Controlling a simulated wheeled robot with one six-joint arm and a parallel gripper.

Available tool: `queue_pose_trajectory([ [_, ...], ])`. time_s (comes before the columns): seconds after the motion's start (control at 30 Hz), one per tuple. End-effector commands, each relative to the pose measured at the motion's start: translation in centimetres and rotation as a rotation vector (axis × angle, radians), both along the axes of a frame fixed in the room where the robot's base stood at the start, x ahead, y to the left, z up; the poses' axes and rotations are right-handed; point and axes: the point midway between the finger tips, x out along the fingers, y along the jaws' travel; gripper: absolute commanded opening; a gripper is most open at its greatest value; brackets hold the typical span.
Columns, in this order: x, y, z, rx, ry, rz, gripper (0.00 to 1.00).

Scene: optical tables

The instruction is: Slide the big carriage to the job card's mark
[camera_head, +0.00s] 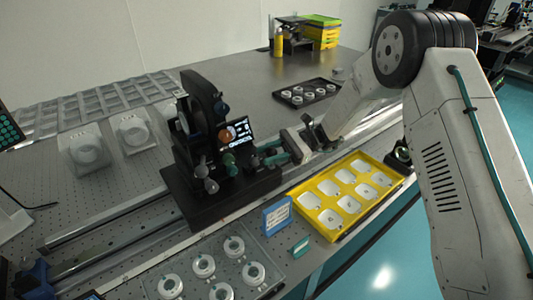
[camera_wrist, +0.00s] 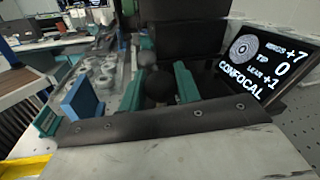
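The big carriage (camera_head: 220,190) is a black block with a tall dark optical mount, coloured knobs and a lit screen (camera_head: 236,133), on rails (camera_head: 110,222) along the table. In the wrist view the screen (camera_wrist: 262,66) reads "CONFOCAL". My gripper (camera_head: 270,151) reaches the carriage's right side. In the wrist view, the teal fingers of my gripper (camera_wrist: 160,86) stand apart on either side of a dark round knob (camera_wrist: 160,90); firm contact is not clear. A blue card (camera_head: 277,217) and a smaller teal card (camera_head: 300,247) stand at the front edge; their text is unreadable.
A yellow tray (camera_head: 334,232) of white pieces lies right of the cards. A clear plate (camera_head: 207,254) with several ring parts lies at front left. A black tray (camera_head: 318,82) sits behind the rails. Bare rail shows left of the carriage.

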Motion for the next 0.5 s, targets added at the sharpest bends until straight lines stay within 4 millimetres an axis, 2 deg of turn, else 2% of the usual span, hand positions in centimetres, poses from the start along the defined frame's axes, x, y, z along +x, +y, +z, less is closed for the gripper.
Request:
queue_pose_trajectory([
  [0.03,-0.2,-0.2,-0.4,-0.005,0.008,0.003,0.44],
  [0.07,-0.2,-0.2,-0.4,-0.005,0.008,0.002,0.5],
  [0.33,-0.1,0.1,-0.1,-0.002,0.002,0.003,0.5],
  [0.5,0.7,-1.2,-0.1,-0.001,0.002,0.001,0.5],
])
